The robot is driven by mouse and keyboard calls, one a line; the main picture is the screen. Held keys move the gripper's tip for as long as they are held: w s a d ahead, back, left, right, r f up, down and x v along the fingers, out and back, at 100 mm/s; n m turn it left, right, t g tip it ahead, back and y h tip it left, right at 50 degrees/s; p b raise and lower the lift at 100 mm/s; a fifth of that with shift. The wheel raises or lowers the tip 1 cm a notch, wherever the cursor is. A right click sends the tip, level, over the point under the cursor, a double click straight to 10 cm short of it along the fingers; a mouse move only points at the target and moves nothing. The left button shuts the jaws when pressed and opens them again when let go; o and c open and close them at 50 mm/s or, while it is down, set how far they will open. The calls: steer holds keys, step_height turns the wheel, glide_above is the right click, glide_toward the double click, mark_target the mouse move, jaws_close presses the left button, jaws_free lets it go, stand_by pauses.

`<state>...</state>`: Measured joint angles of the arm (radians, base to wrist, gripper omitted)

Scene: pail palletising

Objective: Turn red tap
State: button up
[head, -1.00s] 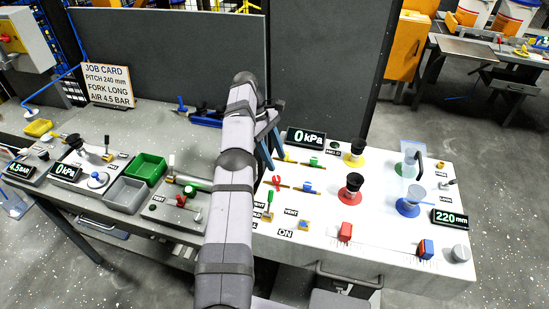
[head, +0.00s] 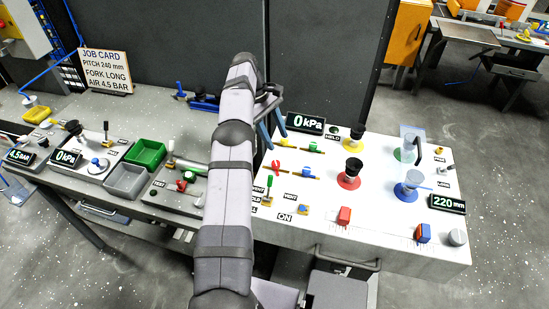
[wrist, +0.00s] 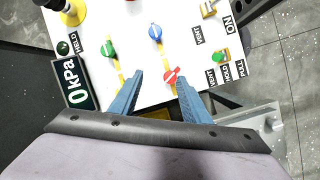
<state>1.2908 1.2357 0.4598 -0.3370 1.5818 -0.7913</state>
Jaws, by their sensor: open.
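The red tap (head: 276,167) sits on a brass pipe on the white panel, just right of my arm in the head view. In the wrist view the red tap (wrist: 172,76) lies just beyond my fingertips, closer to the right finger's tip. My gripper (head: 278,143) has blue fingers; it is above the panel's left edge, near the red tap. In the wrist view my gripper (wrist: 160,80) is open with a clear gap and nothing held. Contact with the tap cannot be told.
A blue tap (wrist: 155,32) and a green tap (wrist: 107,47) stand close by on the panel. The 0 kPa display (head: 306,122) is beside my fingers. A red plunger-like fitting (head: 349,180) stands farther right. A green bin (head: 146,153) is left of my arm.

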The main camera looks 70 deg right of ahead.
steer(key=m+h+b, duration=0.1)
steer(key=m, duration=0.2)
steer(key=m+t+h+b, duration=0.3)
steer(key=m+h+b, duration=0.1)
steer(key=m, duration=0.9)
glide_toward(276, 163)
steer(key=shift+d+f, duration=0.3)
steer(key=shift+f, duration=0.1)
steer(key=shift+f, duration=0.1)
steer(key=shift+p+x, duration=1.35)
steer(key=shift+x, duration=2.25)
steer(key=c, duration=1)
